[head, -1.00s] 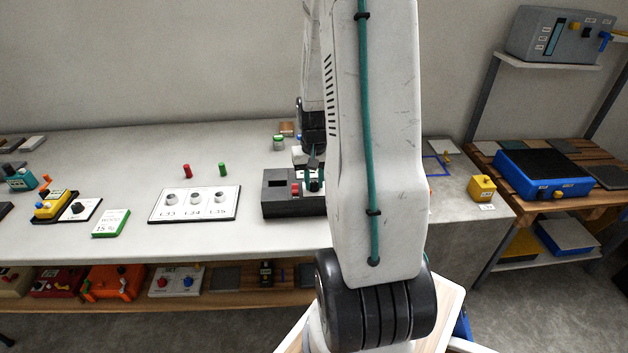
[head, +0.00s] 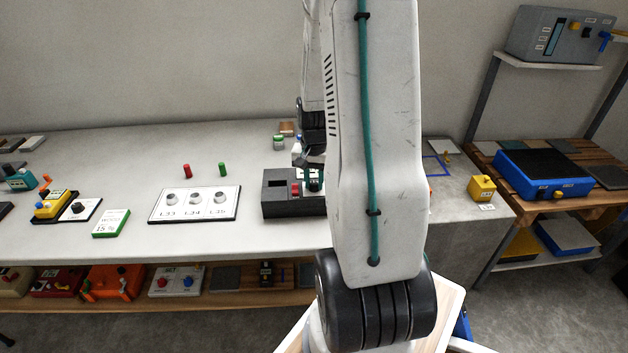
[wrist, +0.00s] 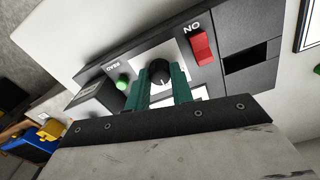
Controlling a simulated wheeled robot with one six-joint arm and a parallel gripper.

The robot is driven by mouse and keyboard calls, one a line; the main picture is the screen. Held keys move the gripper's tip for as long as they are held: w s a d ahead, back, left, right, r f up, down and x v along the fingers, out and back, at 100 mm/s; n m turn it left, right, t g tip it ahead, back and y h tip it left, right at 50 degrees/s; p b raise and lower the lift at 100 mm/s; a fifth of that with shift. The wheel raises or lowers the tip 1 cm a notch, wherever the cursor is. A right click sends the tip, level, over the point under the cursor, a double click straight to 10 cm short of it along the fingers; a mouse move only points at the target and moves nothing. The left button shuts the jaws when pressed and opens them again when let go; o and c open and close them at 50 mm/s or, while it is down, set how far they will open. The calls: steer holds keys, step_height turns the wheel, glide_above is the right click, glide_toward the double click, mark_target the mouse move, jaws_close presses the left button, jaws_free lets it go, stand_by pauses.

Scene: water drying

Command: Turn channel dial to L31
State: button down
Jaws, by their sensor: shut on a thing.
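A dark grey box (head: 280,206) stands on the bench, partly hidden behind my arm in the head view. In the wrist view the same box (wrist: 130,62) carries a black round dial (wrist: 158,70) on a white plate, with a pale pointer mark on its top. My gripper (wrist: 161,84) has its green fingers on either side of the dial and is shut on it. The plate's markings are too hidden to read. A red switch (wrist: 202,47) marked ON and a green button (wrist: 123,82) marked READ flank the dial.
A dark rectangular opening (wrist: 250,60) lies in the box beyond the switch. A white board (head: 205,212) with several grey knobs lies left of the box. A yellow block (head: 482,188) sits at the bench's right end.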

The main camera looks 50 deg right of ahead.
mark_target(314, 185)
steer(key=c, duration=1.2)
jaws_free()
step_height(314, 185, up, 8)
steer(key=shift+f, duration=0.1)
steer(key=shift+s+a, duration=0.25)
steer(key=s+a+r+n, duration=0.4)
steer(key=a+r, duration=0.1)
steer(key=a, duration=0.5)
steer(key=s+a+r+n+t, duration=0.1)
steer(key=s+a+r+n, duration=0.3)
steer(key=a, duration=0.6)
steer(key=s+a+r+n, duration=0.4)
steer(key=a+r, duration=0.3)
steer(key=a, duration=0.3)
steer(key=shift+r+n, duration=0.25)
steer(key=shift+n, duration=0.05)
